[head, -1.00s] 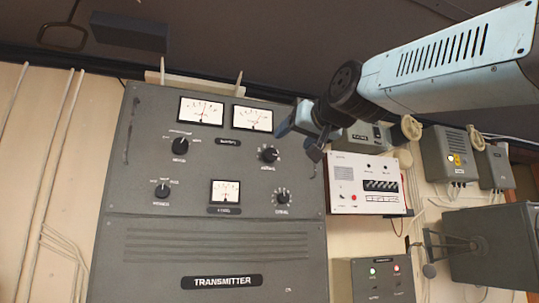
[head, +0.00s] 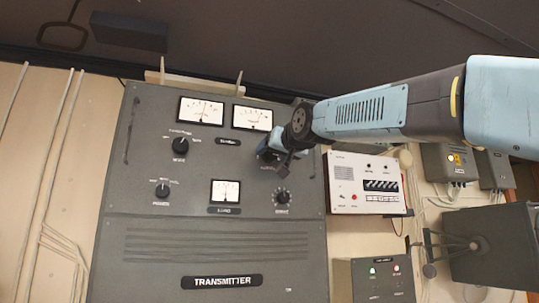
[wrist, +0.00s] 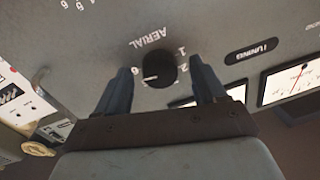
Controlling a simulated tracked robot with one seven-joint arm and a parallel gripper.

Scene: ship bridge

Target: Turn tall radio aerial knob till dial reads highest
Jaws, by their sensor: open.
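The tall grey transmitter cabinet (head: 225,262) fills the middle of the head view. Its black aerial knob (wrist: 160,71) shows upside down in the wrist view, under the AERIAL label, with its white mark toward the left of the picture. My gripper (wrist: 164,72) is open, one finger on each side of the knob; I cannot tell whether they touch it. In the head view my gripper (head: 275,157) mostly hides the knob. The upper left dial (head: 200,110) has its needle near mid-scale. The upper right dial (head: 252,118) also shows; its reading is too small to tell.
A mode knob (head: 180,146), a power knob (head: 162,189), a lower dial (head: 225,191) and another knob (head: 282,197) share the panel. A white radio unit (head: 367,184) and a grey box with lights (head: 382,280) sit to the right of the cabinet.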

